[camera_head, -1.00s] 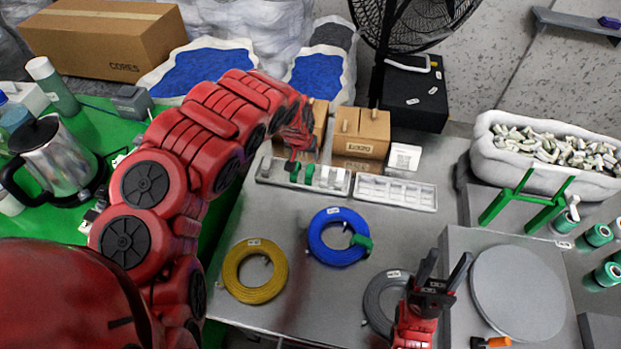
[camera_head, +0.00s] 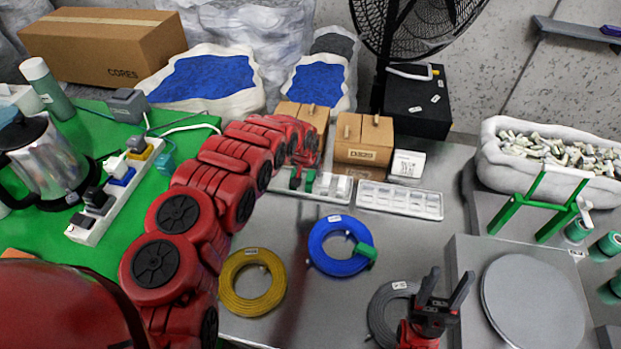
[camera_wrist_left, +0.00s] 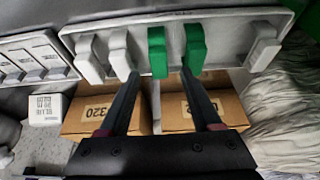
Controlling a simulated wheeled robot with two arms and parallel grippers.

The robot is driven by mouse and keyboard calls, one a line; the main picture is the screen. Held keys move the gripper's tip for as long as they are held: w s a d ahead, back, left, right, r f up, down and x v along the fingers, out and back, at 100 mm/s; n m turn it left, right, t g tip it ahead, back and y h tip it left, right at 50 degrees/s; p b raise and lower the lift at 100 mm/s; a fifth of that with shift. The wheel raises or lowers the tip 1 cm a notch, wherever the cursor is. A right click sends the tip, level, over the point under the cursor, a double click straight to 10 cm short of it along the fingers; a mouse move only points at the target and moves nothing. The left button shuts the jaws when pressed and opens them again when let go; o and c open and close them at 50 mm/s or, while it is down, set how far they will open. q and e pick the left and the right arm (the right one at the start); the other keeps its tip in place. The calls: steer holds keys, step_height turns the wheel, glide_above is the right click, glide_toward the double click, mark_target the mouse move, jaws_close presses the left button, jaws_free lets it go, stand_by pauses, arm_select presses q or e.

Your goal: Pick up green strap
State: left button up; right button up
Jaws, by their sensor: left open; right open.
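Two green straps stand side by side in a white slotted tray (camera_wrist_left: 235,17), the left one (camera_wrist_left: 157,50) and the right one (camera_wrist_left: 195,46) in the left wrist view. White straps stand to their left. My left gripper (camera_wrist_left: 160,78) is open and empty, its fingertips close to the green straps; contact cannot be told. In the head view a green strap (camera_head: 310,180) shows beside my left gripper (camera_head: 298,180), which is partly hidden by its arm. A blue cable coil (camera_head: 325,262) with a green piece on it lies on the table. My right gripper (camera_head: 448,288) is open and empty.
A yellow coil (camera_head: 236,296) and a grey coil (camera_head: 376,313) lie nearby. A second white tray (camera_head: 400,200) adjoins the strap tray. Cardboard boxes (camera_head: 364,138) stand behind. A round grey plate (camera_head: 533,300) is at the right. The table between the coils and trays is clear.

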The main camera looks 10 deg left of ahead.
mark_target(310, 176)
arm_select(q)
steer(key=shift+w+d+f, duration=0.1)
steer(key=shift+w+f, duration=0.05)
steer(key=shift+f, duration=0.75)
steer(key=shift+w+d+f, duration=0.1)
steer(key=shift+w+f, duration=0.2)
steer(key=shift+f, duration=0.25)
steer(key=shift+w+f, duration=0.15)
steer(key=shift+f, duration=0.35)
jaws_close()
